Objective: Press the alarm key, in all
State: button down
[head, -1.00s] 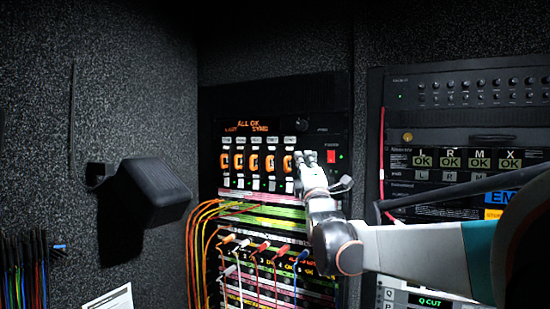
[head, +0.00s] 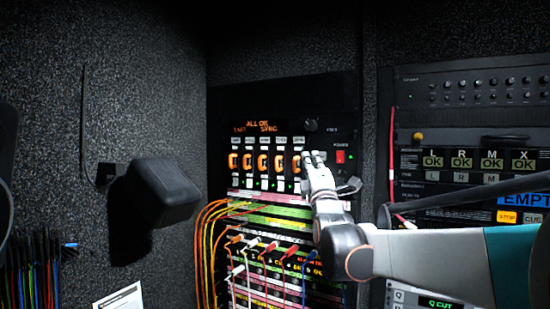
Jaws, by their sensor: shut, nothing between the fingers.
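A black rack panel (head: 222,140) stands ahead with an orange display (head: 258,126) reading "ALL OK" and "SYNC". Below it is a row of several orange-lit modules (head: 248,160) with small white keys above and below them. My gripper (head: 313,157) is shut and empty, in front of the right end of this row, beside the rightmost orange module. It hides part of the panel there. I cannot tell whether its tips touch the panel. Which key is the alarm key cannot be read at this size.
A red power switch (head: 340,157) is just right of my gripper. Patch cables (head: 205,235) hang from the patch bay below. A second rack (head: 470,90) with "OK" indicators (head: 461,162) stands right. A black box-shaped object (head: 165,192) juts from the left wall.

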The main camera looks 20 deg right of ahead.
jog(key=s+a, duration=0.3)
jog(key=a, duration=0.1)
jog(key=shift+s, duration=0.2)
dwell(0.3)
dwell(0.3)
